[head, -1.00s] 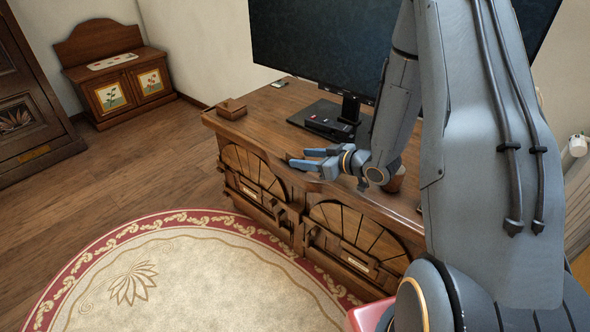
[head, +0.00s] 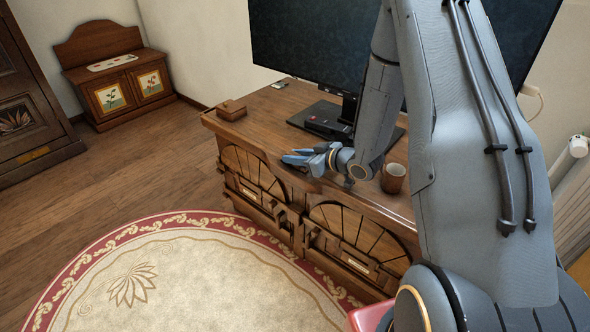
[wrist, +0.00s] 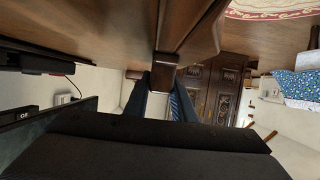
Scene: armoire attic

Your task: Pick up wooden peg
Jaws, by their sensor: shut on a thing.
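My gripper (head: 292,160) is over the front part of the wooden desk top, low and pointing left. In the wrist view its two dark blue fingers (wrist: 166,92) are close around a small brown wooden block-like end, which I take to be the wooden peg (wrist: 163,76). The peg's full shape and length do not show. In the head view I cannot make out the peg apart from the fingers and the brown desk. The wrist view appears upside down, with the desk at the top.
The wooden desk (head: 265,128) carries a small wooden box (head: 231,110) at its left end, a large monitor (head: 310,45), a dark device (head: 327,128) by its stand and a brown mug (head: 393,178) right of my gripper. A round rug (head: 190,270) lies in front.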

